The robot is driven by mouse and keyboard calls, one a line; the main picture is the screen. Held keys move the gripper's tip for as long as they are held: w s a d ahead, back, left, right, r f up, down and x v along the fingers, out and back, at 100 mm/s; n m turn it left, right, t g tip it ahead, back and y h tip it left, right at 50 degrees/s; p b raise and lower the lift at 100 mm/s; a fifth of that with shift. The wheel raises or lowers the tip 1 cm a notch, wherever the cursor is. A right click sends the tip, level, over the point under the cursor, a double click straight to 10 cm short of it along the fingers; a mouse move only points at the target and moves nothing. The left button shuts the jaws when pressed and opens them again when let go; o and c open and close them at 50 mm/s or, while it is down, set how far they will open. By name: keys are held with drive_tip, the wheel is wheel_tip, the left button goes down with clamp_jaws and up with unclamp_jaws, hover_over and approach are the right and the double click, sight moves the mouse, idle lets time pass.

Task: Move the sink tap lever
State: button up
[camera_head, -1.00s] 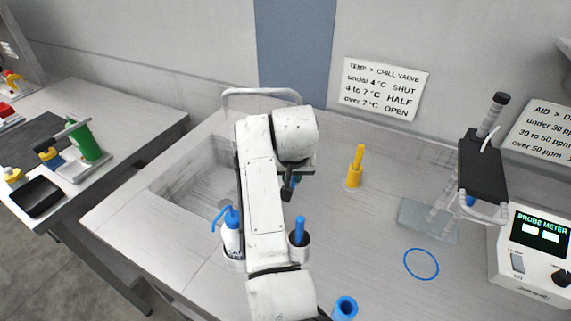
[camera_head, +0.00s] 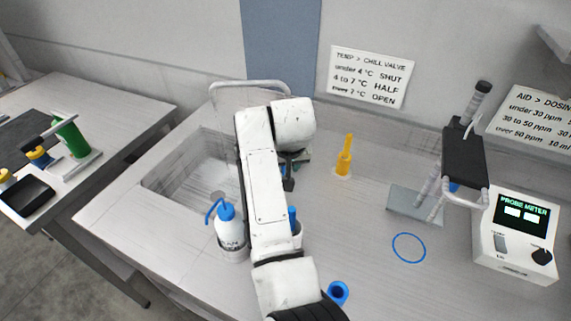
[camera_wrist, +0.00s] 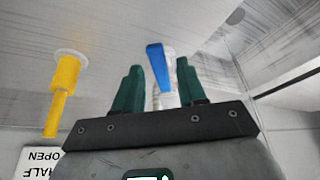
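The tap has a blue lever (camera_wrist: 158,72) on a pale metal body, which shows in the wrist view. A tall grey arched tube (camera_head: 250,85), seemingly the tap spout, stands over the back of the sink (camera_head: 190,172) in the head view. My gripper (camera_wrist: 158,66) has two dark green fingers, spread apart. The blue lever appears between them with space on both sides; I cannot tell how deep it sits or whether it touches. In the head view my arm hides most of the tap body and lever.
A yellow valve handle (camera_head: 345,157) stands right of my gripper. A blue-capped squeeze bottle (camera_head: 229,228) stands left of my arm. A blue ring (camera_head: 409,247), a rack (camera_head: 465,165) and a probe meter (camera_head: 515,235) are on the right. The counter between yellow valve and ring is clear.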

drive_tip(key=shift+o, duration=0.2)
drive_tip(key=shift+r, duration=0.1)
drive_tip(key=b+v, duration=0.1)
drive_tip(key=v, duration=0.9)
drive_tip(key=shift+r, duration=0.3)
drive_tip(key=shift+s, duration=0.15)
